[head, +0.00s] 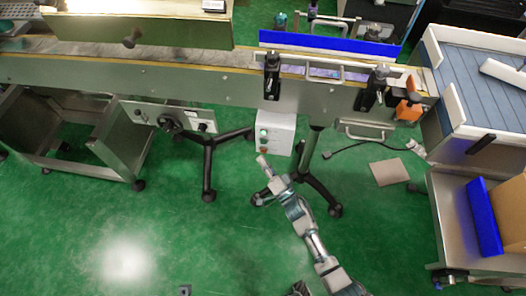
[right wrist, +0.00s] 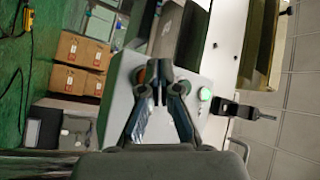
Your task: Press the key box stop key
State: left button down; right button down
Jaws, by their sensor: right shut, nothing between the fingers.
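The key box (head: 281,134) is a light box below the conveyor in the head view. The fingers partly cover the red-orange key. Contact cannot be told.
The conveyor (head: 205,82) runs above the box. A black-footed stand (head: 325,190) is close to my right arm. A handwheel panel (head: 170,122) is to the left. Cardboard boxes (right wrist: 80,50) show in the wrist view. The green floor at lower left is clear.

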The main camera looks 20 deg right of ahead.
jog(key=shift+w, duration=0.1)
jog(key=shift+w+d+r, duration=0.1)
jog(key=shift+w+d, duration=0.1)
jog(key=shift+d, duration=0.05)
jog(key=shift+w+d, duration=0.2)
jog(key=shift+w, duration=0.15)
dwell(0.9)
dwell(0.3)
jog(key=shift+s+a+p, duration=0.45)
jog(key=shift+s+p, duration=0.1)
jog(key=shift+s, duration=0.15)
